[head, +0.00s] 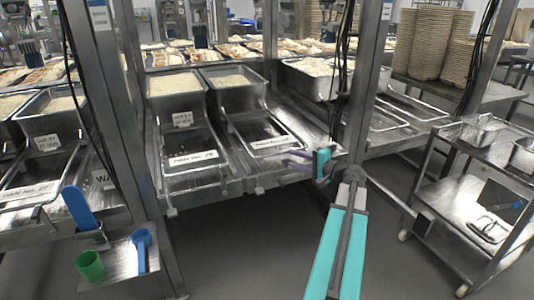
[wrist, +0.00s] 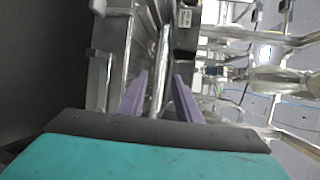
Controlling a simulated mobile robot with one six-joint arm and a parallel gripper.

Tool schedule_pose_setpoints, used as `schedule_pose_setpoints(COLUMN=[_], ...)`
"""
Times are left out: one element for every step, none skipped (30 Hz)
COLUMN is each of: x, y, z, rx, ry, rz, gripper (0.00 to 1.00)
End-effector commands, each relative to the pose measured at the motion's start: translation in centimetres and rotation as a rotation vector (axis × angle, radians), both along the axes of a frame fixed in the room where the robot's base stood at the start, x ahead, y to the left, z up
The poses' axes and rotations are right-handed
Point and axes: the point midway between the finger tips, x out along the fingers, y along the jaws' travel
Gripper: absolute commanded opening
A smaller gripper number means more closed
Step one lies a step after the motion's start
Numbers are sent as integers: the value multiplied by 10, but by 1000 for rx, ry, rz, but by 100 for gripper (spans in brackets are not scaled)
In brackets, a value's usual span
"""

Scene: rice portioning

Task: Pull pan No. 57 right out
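The shallow metal pan nearest my gripper (head: 297,160) sits on the middle rack; this pan (head: 243,130) carries a white label (head: 269,142) that is too small to read, so I cannot tell if it is No. 57. My gripper is at the pan's front right end, by the rack's front edge. In the wrist view its two purple fingers (wrist: 160,105) stand apart, with a bright metal bar (wrist: 163,65) showing between them. I cannot tell whether either finger touches the bar. Some of the pan's front edge is hidden by my gripper.
Another labelled pan (head: 190,185) lies to the left. Deep rice trays (head: 228,92) stand behind. A steel cart (head: 450,205) stands at right, and a small stand (head: 118,265) at lower left. The floor in front is clear.

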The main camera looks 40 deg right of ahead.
Motion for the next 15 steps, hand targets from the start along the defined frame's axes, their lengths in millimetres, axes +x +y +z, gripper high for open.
schedule_pose_setpoints(x=[1,1,1,1,2,3,4,5,7,8,10,14,17,20,24], y=[1,1,1,2,2,2,2,2,2,2,2,2,2,3,3], z=[0,0,0,0,-1,-1,-1,-1,-2,-2,-2,-3,-4,-4,-5], rx=[0,0,-1,-1,0,0,0,0,0,0,0,0,0,0,0], ry=[1,1,1,1,1,1,2,2,2,2,2,2,2,1,1], rz=[1,2,2,2,3,3,3,4,4,4,5,5,6,7,7], gripper=[31,31,31,31,31,31,31,31,31,31,31,31,31,31,31])
